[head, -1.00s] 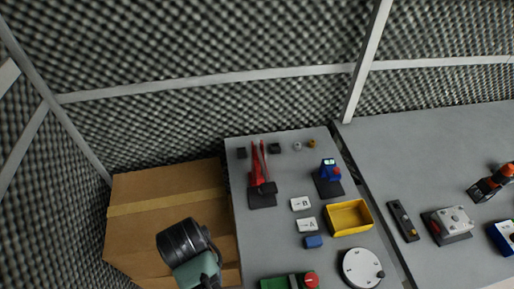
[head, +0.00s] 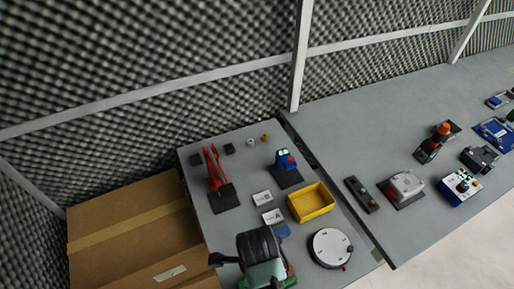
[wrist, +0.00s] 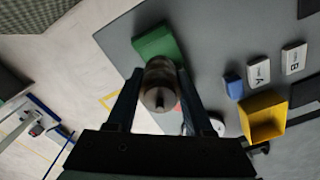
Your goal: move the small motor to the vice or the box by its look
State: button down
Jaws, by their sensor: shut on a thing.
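In the wrist view my gripper (wrist: 161,73) is shut on the small motor (wrist: 158,97), a grey-brown cylinder with a small shaft end facing the camera. The motor is hidden in the head view. The yellow open box (head: 311,203) stands on the grey table and looks empty; it also shows in the wrist view (wrist: 263,118), right of the motor. A blue device on a black base (head: 286,167) stands behind it; I cannot tell whether it is the vice. A green block (wrist: 158,42) lies beyond the motor in the wrist view.
Label cards B (head: 263,198) and A (head: 273,217) and a small blue block (wrist: 233,86) lie beside the yellow box. A red-handled tool (head: 217,185) stands behind left. A white round dial (head: 330,247) is at the front. A cardboard box (head: 125,225) is left of the table.

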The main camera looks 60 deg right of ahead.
jog(key=shift+f, duration=3.3)
jog(key=shift+f, duration=0.2)
jog(key=shift+c, duration=1.4)
grip_release()
jog(key=shift+r, duration=0.15)
